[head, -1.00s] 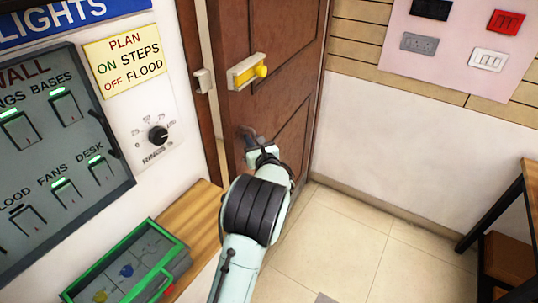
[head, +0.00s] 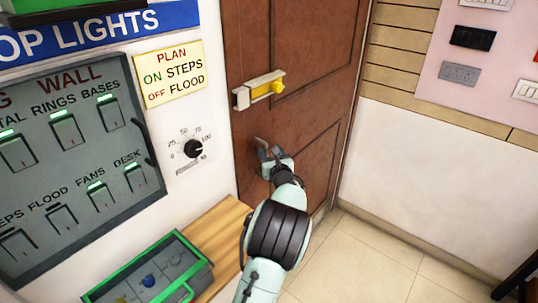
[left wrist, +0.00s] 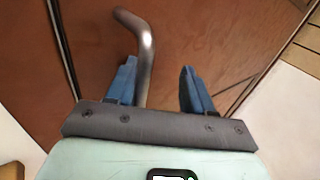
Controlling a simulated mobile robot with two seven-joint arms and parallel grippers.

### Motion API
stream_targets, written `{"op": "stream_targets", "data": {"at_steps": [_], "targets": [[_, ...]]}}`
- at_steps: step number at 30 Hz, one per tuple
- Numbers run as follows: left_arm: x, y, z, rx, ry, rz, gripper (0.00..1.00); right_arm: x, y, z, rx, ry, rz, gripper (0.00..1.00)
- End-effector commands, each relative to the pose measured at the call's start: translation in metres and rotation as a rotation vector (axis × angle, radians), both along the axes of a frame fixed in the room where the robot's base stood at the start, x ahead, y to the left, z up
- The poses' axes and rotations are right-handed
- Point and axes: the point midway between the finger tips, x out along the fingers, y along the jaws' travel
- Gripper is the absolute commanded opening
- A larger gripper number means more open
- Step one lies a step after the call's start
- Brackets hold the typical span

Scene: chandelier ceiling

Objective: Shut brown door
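The brown door (head: 310,100) is a panelled door whose left edge lies against or very close to its frame in the head view; I cannot tell if it is fully shut. Its metal lever handle (left wrist: 146,60) shows in the left wrist view, between the fingers and close to the left one. My left gripper (head: 268,153) is at the door's handle side, below the bolt. In the left wrist view its two blue fingers (left wrist: 160,85) are apart, with a gap beside the handle. My right gripper is out of view.
A yellow-and-cream bolt (head: 262,90) is on the door above my gripper. A switch panel (head: 75,215) and a dial (head: 193,149) are on the left wall. A green-rimmed box (head: 205,270) sits on a wooden ledge (head: 222,232). Floor (head: 375,265) at right is clear.

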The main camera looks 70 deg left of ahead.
Motion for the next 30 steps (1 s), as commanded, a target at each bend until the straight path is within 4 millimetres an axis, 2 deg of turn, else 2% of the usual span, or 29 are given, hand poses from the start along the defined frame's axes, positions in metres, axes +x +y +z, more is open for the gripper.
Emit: {"op": "stream_targets", "data": {"at_steps": [1, 22, 26, 30], "targets": [[-0.019, 0.009, 0.008, 0.027, -0.013, 0.052, 0.37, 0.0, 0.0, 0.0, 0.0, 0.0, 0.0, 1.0], [-0.019, 0.007, 0.007, 0.025, -0.015, 0.051, 0.37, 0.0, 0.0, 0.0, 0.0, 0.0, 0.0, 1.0], [-0.019, -0.004, 0.007, 0.02, -0.017, 0.049, 0.37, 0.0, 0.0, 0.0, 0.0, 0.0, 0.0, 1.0], [-0.019, -0.031, 0.005, 0.012, -0.017, 0.043, 0.37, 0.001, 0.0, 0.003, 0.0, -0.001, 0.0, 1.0]]}}
